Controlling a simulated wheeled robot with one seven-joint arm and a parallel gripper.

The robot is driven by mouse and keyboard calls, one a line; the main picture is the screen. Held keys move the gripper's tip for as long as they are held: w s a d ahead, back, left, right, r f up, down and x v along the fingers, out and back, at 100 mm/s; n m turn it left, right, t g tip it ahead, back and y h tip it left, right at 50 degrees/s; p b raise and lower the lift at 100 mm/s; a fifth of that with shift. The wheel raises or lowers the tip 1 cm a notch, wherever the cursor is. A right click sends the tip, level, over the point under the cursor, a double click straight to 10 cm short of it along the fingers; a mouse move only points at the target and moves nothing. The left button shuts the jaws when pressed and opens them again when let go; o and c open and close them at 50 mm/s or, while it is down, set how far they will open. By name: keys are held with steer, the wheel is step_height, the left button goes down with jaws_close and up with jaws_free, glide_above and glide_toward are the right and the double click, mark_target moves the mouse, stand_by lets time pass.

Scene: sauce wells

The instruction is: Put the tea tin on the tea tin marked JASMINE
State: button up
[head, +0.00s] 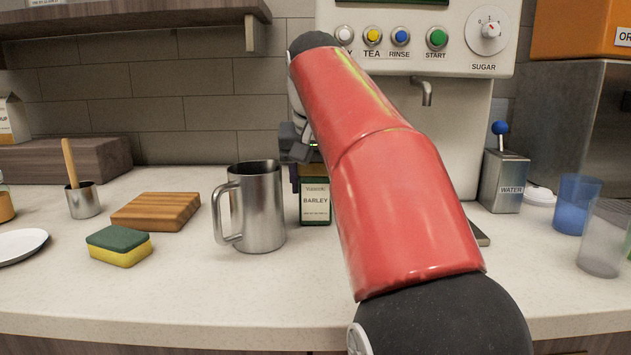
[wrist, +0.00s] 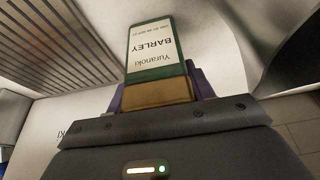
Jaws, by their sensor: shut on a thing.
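A tea tin (head: 315,206) with a green body and a pale label reading BARLEY is beside the steel mug in the head view. It also shows upside down in the wrist view (wrist: 152,48), with a tan end nearest the gripper. My gripper (head: 297,175) is shut on this tin, its purple fingers on either side in the wrist view (wrist: 160,90). I cannot tell if the tin touches the counter. No JASMINE marking is readable. Part of a pale surface with cut-off lettering (wrist: 70,132) shows beside the gripper in the wrist view; I cannot tell what it is.
A steel mug (head: 258,207) stands just left of the held tin. A wooden board (head: 156,211), sponge (head: 119,246) and small steel cup (head: 83,201) are further left. A drinks machine (head: 455,100) is behind my red arm, which hides much of the counter.

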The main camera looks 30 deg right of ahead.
steer(key=shift+f, duration=0.2)
steer(key=o, duration=1.1)
steer(key=shift+r, duration=0.1)
steer(key=shift+c, duration=0.2)
